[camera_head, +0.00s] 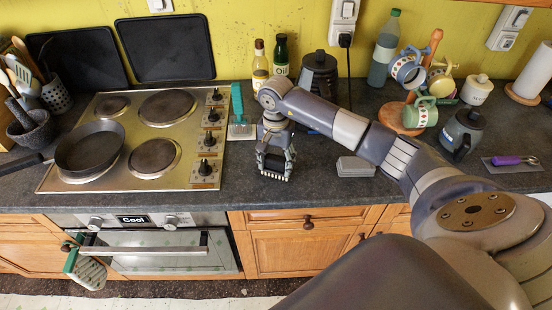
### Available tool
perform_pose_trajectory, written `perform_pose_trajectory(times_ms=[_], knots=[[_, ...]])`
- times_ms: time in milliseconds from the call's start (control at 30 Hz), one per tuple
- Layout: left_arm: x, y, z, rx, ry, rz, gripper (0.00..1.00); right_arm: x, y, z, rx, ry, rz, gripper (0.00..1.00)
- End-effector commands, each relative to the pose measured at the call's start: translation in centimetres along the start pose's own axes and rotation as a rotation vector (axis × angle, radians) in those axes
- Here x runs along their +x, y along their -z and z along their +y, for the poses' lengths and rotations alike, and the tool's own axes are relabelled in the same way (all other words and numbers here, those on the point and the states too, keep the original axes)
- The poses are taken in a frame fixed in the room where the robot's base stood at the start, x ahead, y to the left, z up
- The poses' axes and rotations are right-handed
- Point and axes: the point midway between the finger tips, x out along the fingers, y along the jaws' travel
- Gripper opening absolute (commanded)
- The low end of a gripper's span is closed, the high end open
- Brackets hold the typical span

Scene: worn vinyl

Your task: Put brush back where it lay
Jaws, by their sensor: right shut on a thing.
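My right gripper (276,158) points down over the dark counter, just right of the stove. It is shut on a small dark thing with a pale, striped lower edge, which I take for the brush (275,174). The fingers hide much of it. It is close to the counter, and I cannot tell whether it touches. My left gripper is not in view.
A teal-handled utensil (238,105) is beside the stove (135,140). A grey block (355,167) lies to the gripper's right. A purple-handled tool (510,160) lies far right. Counter between gripper and block is clear.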

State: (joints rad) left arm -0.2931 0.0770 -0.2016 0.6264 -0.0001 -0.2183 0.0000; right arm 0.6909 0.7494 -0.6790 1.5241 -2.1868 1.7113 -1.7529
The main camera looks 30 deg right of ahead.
Motion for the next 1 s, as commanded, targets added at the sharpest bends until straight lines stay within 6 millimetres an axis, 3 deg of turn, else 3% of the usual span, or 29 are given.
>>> perform_pose_trajectory(times_ms=[267,300,367,767,833,1000], knots=[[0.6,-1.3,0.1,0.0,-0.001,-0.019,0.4,0.5,0.0,0.0,0.0,0.001,0.001,0.35],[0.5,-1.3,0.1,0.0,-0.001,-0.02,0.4,0.3,0.0,0.0,0.0,0.001,0.001,0.61],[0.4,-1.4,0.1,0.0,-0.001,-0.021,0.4,0.3,0.0,0.0,0.0,0.0,0.0,0.75],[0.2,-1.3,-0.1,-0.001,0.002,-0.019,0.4,0.1,0.0,0.0,0.0,0.0,0.0,0.75],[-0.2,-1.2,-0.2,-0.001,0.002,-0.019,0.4,-0.2,-0.1,0.0,0.0,0.0,-0.001,0.75],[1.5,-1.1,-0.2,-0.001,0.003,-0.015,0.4,-2.5,0.2,-0.1,-0.001,0.005,0.006,0.75]])
